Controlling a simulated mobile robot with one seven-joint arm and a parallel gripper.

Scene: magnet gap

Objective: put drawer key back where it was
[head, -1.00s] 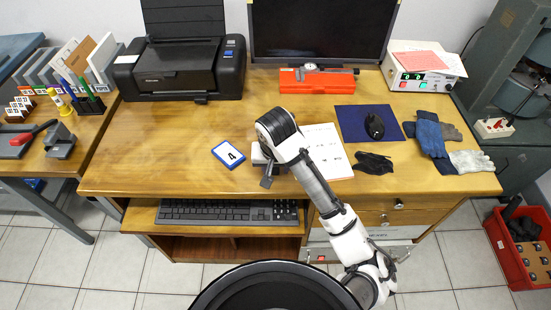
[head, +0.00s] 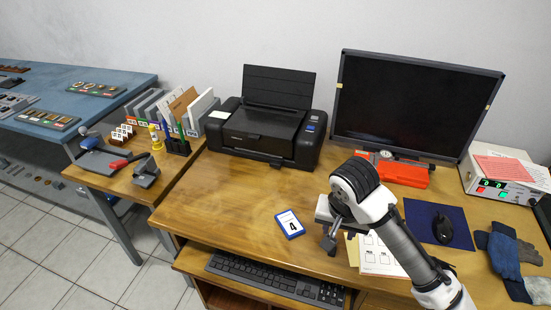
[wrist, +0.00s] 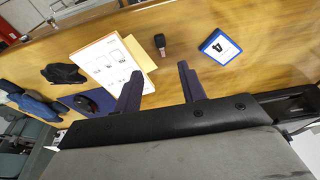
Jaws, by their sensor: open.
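My gripper (wrist: 159,73) is open and empty in the wrist view, its two dark fingers spread above the wooden desk. In the head view my gripper (head: 328,240) hangs over the desk, right of the blue-framed card marked 4. A small dark item with a pinkish end (wrist: 160,43) lies on the desk ahead of the fingers in the wrist view, apart from them. I cannot tell whether it is the drawer key. No other key can be made out. My arm hides part of the desk in the head view.
The blue-framed card (head: 290,223) lies near a printed sheet (head: 378,256). A printer (head: 262,132), a monitor (head: 415,105) and a red case (head: 402,173) stand at the back. A mouse (head: 443,229) sits on a blue mat.

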